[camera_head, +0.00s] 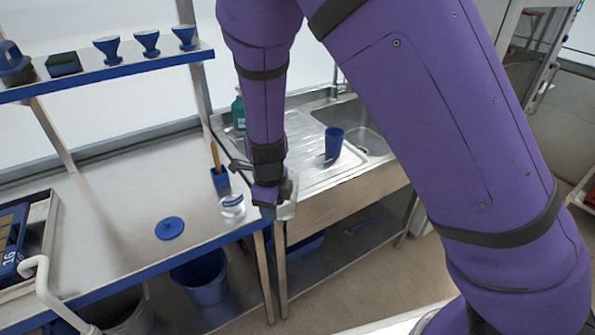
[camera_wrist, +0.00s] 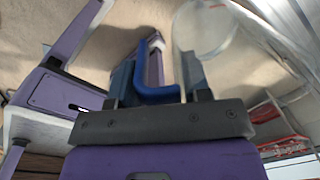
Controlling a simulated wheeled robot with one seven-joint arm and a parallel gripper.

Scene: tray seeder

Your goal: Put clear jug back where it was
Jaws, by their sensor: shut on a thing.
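The clear jug (camera_head: 288,207) is at my gripper (camera_head: 268,196), at the front edge between the steel table and the sink unit. It is partly hidden behind the gripper in the head view. In the wrist view its round clear body (camera_wrist: 205,30) shows beyond the right finger. A blue curved piece, which looks like its handle (camera_wrist: 155,96), lies between the fingers of my gripper (camera_wrist: 157,78). The gripper is shut on it. I cannot tell from these views whether the jug touches any surface.
A clear container with a blue band (camera_head: 232,207) stands close left of the gripper, beside a blue holder (camera_head: 220,181). A blue disc (camera_head: 170,228) lies on the table (camera_head: 120,205). A blue cup (camera_head: 333,143) stands on the drainboard (camera_head: 312,172). A green bottle (camera_head: 238,113) stands behind.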

